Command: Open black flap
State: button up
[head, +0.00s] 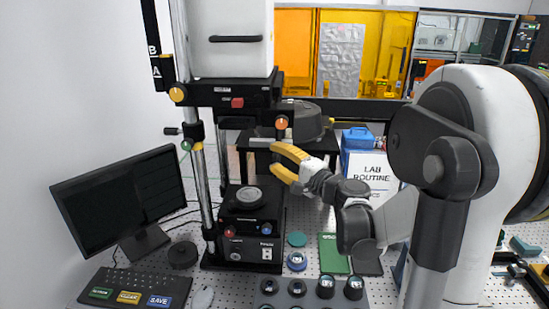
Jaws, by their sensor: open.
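The flatness interferometer (235,93) stands left of centre, with a white upper housing (232,60) above a black middle section on metal columns. A black handle-like bar (236,38) is on the housing front. I cannot tell for sure which black part is the flap, or whether it is open or closed. My gripper (277,160) has yellow fingers and is open and empty. In the picture it is right of the interferometer's column, below the black section and above the lower stage (248,198). Whether it touches anything is unclear.
A monitor (118,200) and keyboard (135,287) are at left. A round dark device (303,118) is behind my gripper. A lab routine sign (372,172) stands at right. A grey tray (312,299) of round parts and a green book (330,253) lie in front on the perforated table.

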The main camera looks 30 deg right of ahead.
jog(key=shift+w+a, duration=0.1)
jog(key=shift+w, duration=0.3)
grip_shut()
jog(key=shift+s, duration=0.1)
